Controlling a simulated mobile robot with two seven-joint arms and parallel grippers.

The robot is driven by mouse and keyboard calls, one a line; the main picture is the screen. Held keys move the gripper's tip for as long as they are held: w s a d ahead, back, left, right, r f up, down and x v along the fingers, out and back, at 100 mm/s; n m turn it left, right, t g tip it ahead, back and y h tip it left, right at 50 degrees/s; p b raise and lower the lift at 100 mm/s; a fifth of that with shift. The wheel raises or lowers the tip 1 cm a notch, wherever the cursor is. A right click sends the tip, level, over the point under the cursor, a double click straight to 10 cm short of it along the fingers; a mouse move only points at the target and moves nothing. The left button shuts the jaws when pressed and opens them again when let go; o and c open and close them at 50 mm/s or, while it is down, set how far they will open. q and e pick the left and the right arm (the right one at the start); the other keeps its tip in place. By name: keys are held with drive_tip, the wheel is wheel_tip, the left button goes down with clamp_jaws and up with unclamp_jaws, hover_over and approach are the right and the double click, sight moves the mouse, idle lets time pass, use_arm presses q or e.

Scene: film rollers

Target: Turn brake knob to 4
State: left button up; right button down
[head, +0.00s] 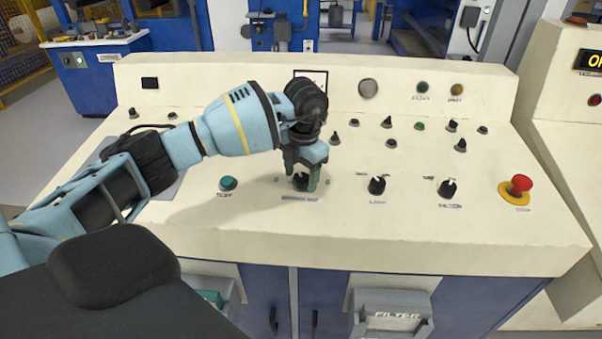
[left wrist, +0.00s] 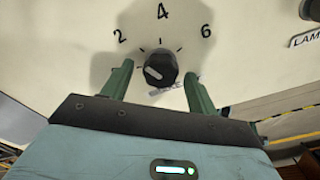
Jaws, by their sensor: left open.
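The brake knob (left wrist: 160,68) is black and round. In the left wrist view the dial numbers 2, 4 and 6 show around it, with 4 (left wrist: 163,11) straight above. A white mark on the knob lies at its lower left, away from the 4. The label below is partly covered. My left gripper (left wrist: 158,74) is open, with one green finger on each side of the knob and visible gaps between. In the head view my left gripper (head: 302,176) points down over the knob (head: 299,183), which is partly hidden by the fingers. My right gripper is not in view.
The cream console (head: 240,90) carries a teal button (head: 228,183) left of the brake knob. The lamp knob (head: 377,185), another black knob (head: 447,187) and a red emergency button (head: 520,186) are to the right. Several small switches stand behind.

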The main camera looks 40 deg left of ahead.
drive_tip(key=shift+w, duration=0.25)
use_arm(q)
drive_tip(key=c, duration=1)
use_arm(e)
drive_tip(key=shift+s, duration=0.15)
use_arm(q)
drive_tip(key=shift+m, duration=0.4)
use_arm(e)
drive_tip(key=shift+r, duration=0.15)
use_arm(q)
drive_tip(key=m+p, duration=0.1)
drive_tip(key=m, duration=0.2)
drive_tip(key=shift+r+m, duration=0.1)
drive_tip(key=shift+m, duration=0.3)
drive_tip(key=m, duration=0.5)
drive_tip(key=shift+y, duration=0.3)
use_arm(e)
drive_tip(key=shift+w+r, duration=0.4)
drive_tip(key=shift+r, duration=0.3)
